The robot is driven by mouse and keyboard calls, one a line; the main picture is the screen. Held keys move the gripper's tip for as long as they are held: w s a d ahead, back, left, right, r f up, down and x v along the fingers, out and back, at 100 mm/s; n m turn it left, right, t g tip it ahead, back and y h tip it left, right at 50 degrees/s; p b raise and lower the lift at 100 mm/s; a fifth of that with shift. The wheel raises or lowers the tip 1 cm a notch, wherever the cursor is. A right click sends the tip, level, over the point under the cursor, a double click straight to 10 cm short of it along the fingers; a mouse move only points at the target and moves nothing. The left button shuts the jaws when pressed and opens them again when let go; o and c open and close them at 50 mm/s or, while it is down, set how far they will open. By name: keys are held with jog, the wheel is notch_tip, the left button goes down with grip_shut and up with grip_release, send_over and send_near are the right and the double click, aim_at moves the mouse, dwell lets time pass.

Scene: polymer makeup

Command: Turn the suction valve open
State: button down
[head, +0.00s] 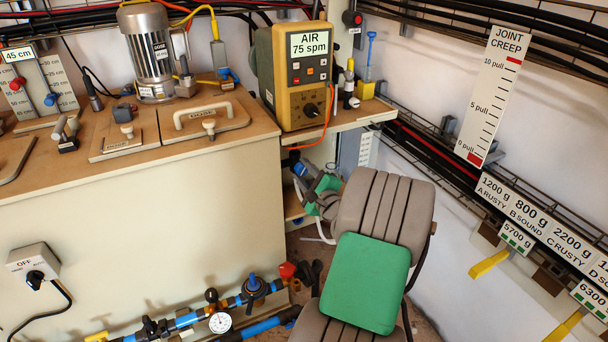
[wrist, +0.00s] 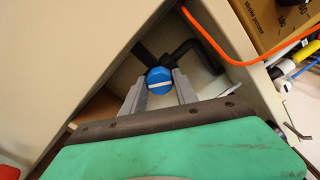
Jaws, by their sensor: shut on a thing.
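A blue valve knob (wrist: 159,80) with a white bar across its face sits between the two fingertips of my gripper (wrist: 158,92) in the wrist view. The fingers touch its sides, shut on it. A dark bracket or pipe lies behind the knob, in a recess beside the cream cabinet. In the head view my gripper (head: 304,174) is low at the cabinet's right end, below the yellow pump box, with the blue knob (head: 299,169) small at its tip. I see no label on the knob. The white bar runs roughly crosswise in the wrist view.
The cream cabinet (head: 150,230) stands left of my gripper. An orange cable (wrist: 255,62) loops close by on the right. The yellow AIR unit (head: 303,75) stands above. Blue pipes with valves and a gauge (head: 220,322) run along the floor.

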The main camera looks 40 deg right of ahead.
jog(key=n+b, duration=0.1)
jog(key=n, duration=0.2)
jog(key=shift+f+n, duration=0.1)
jog(key=shift+n, duration=0.2)
jog(key=shift+n+b, duration=0.8)
jog(key=shift+n, duration=0.5)
jog(key=c, duration=1)
grip_release()
jog(key=shift+o, duration=0.2)
jog(key=p+v, duration=0.1)
jog(key=v, duration=0.7)
jog(key=shift+w, duration=0.1)
